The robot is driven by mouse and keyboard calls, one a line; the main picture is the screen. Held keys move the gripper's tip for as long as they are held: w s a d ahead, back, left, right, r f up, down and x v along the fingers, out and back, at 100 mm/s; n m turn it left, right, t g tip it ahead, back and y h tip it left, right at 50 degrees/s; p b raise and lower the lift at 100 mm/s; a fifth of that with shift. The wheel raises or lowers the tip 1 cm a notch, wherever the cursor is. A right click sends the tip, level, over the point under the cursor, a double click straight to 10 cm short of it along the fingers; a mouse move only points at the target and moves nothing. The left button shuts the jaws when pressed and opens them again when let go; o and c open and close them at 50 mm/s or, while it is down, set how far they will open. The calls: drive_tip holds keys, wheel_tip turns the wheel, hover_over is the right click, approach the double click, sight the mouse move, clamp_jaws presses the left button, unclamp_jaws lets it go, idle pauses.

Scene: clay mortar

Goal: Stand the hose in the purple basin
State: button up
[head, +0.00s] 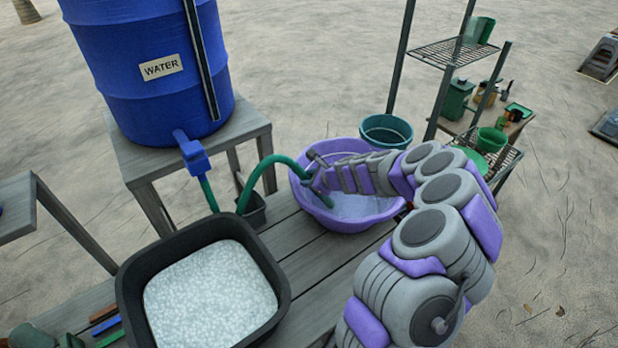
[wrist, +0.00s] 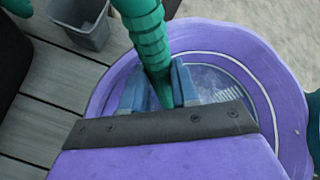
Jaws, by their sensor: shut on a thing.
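The purple basin (head: 345,215) stands on the grey slatted table, with a pale, watery-looking bottom. It fills much of the wrist view, its rim (wrist: 240,45) curving around my gripper. The green hose (head: 263,168) arches from near the blue water barrel's tap over to the basin. In the wrist view the hose (wrist: 148,35) runs down between my two blue fingers. My gripper (wrist: 160,90) is shut on the hose over the basin; it also shows in the head view (head: 318,183). The hose's end is hidden behind the gripper's dark edge.
A blue barrel (head: 150,95) marked WATER stands on a stand at back left. A black tub (head: 130,290) of pale granules is front left. A small grey bin (wrist: 82,18) is beside the basin. A teal bucket (head: 386,130) and shelving (head: 455,52) are behind.

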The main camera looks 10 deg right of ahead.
drive_tip(key=shift+d, duration=0.1)
drive_tip(key=o, duration=0.9)
drive_tip(key=shift+d, duration=0.25)
drive_tip(key=o, duration=0.3)
drive_tip(key=shift+a, duration=0.2)
drive_tip(key=o, duration=0.4)
drive_tip(key=shift+s+f, duration=0.1)
drive_tip(key=shift+o, duration=0.2)
drive_tip(key=shift+c, duration=0.3)
